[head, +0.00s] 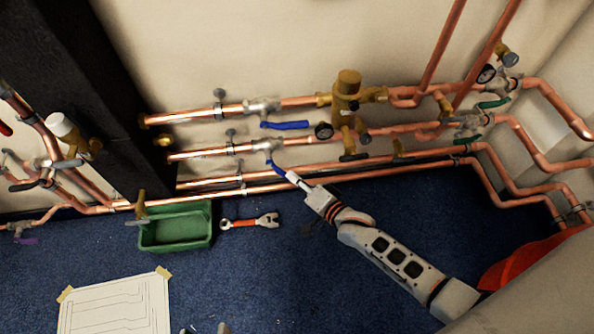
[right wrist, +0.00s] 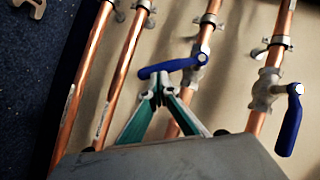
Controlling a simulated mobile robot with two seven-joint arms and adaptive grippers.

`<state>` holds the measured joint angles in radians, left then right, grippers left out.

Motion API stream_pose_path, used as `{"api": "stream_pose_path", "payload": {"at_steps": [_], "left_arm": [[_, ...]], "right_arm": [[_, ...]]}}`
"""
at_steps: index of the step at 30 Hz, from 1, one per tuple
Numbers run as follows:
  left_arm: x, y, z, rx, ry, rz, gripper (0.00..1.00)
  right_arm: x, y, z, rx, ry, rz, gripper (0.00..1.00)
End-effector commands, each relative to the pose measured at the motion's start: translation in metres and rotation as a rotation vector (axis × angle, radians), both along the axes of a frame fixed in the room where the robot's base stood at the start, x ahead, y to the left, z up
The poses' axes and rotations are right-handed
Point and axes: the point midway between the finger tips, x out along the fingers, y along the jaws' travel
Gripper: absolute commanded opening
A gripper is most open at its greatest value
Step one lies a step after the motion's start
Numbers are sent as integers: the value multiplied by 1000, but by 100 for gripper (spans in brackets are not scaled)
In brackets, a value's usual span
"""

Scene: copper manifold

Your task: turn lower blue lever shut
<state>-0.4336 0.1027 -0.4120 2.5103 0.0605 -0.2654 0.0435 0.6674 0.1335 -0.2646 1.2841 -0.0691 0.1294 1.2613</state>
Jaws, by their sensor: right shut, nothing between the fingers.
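The lower blue lever (head: 276,165) sits on a silver valve (head: 267,145) on the second copper pipe from the top. In the right wrist view the lower blue lever (right wrist: 172,67) lies across its pipe. My right gripper (head: 294,178) is shut and empty, its tips at the lever's free end. In the right wrist view the gripper tips (right wrist: 158,90) are right beside the lever; I cannot tell if they touch. The upper blue lever (head: 286,125) lies along its pipe. Small grey tips at the head view's bottom edge may be my left gripper (head: 206,328).
A green tray (head: 176,245) and an orange-handled wrench (head: 250,222) lie on the blue floor. A brass regulator (head: 347,95) stands right of the blue levers. A taped drawing (head: 118,306) is at the lower left. Two lower copper pipes run close under my right gripper.

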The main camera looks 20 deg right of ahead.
Motion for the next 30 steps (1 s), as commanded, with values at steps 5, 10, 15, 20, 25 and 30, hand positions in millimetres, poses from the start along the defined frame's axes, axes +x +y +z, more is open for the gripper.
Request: {"api": "stream_pose_path", "payload": {"at_steps": [5, 10, 15, 20, 25, 30], "left_arm": [[-1, -8, 0, -50, 9, 14, 40], [1, -8, 3, -59, 4, 23, 40], [2, -6, 2, -54, 5, 25, 40], [1, -6, 1, -49, 8, 24, 40], [1, -5, 0, -47, 8, 21, 40], [-1, -6, 0, -44, 8, 13, 40]], "right_arm": [[2, 9, -12, 49, -12, 1, 0], [6, 17, -17, 48, -15, 2, 0], [8, 24, -22, 45, -13, 1, 0], [9, 28, -25, 45, -13, 1, 0], [10, 31, -26, 45, -14, 2, 0], [10, 33, -27, 43, -13, 2, 0]]}}
